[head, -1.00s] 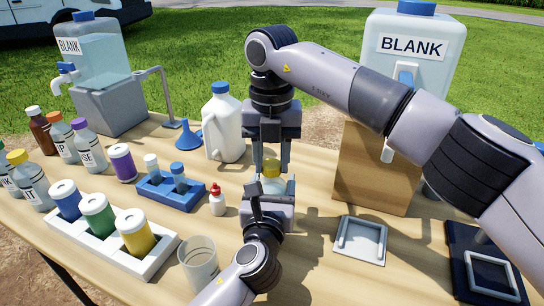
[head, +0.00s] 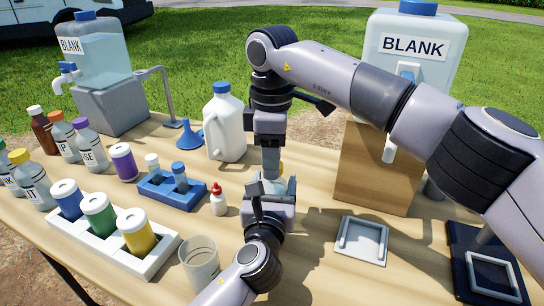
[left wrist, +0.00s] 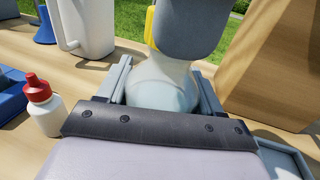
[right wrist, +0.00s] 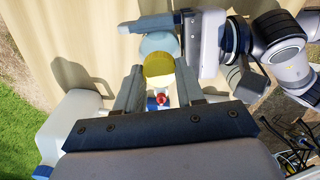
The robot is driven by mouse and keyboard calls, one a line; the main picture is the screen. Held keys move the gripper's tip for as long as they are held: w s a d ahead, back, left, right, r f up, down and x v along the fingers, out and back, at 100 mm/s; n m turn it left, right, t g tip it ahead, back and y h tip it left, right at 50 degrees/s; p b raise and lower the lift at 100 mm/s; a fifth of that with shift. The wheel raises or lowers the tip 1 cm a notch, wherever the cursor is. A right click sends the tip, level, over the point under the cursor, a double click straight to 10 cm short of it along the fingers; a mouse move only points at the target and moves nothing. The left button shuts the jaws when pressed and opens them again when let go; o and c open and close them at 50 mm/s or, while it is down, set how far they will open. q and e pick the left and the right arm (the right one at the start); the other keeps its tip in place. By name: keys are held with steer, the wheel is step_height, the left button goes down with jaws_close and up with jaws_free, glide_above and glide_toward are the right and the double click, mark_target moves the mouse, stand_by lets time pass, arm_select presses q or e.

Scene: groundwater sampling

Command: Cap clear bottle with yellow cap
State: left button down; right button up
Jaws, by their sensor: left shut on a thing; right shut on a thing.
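The clear bottle (head: 267,186) stands upright at the middle of the table. My left gripper (head: 268,206) is shut around its body, and the left wrist view shows the bottle (left wrist: 160,88) between both fingers. The yellow cap (head: 281,168) is at the bottle's top. My right gripper (head: 270,165) points down from above and is shut on the cap, which shows between its fingertips in the right wrist view (right wrist: 158,68). A right finger hides most of the cap in the left wrist view, so I cannot tell how it sits on the neck.
A red-capped dropper bottle (head: 218,199) and a blue rack (head: 160,193) with small vials stand to the left. A white jug (head: 225,125) is behind. A wooden block (head: 370,175) and a grey tray (head: 344,252) are to the right. A beaker (head: 200,264) stands in front.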

arm_select(q)
steer(key=shift+f, duration=0.1)
arm_select(e)
steer(key=m, duration=0.3)
steer(key=o, duration=1.1)
steer(key=shift+c, duration=0.2)
steer(key=shift+r, duration=0.1)
steer(key=shift+r, duration=2.2)
steer(key=shift+c, duration=0.3)
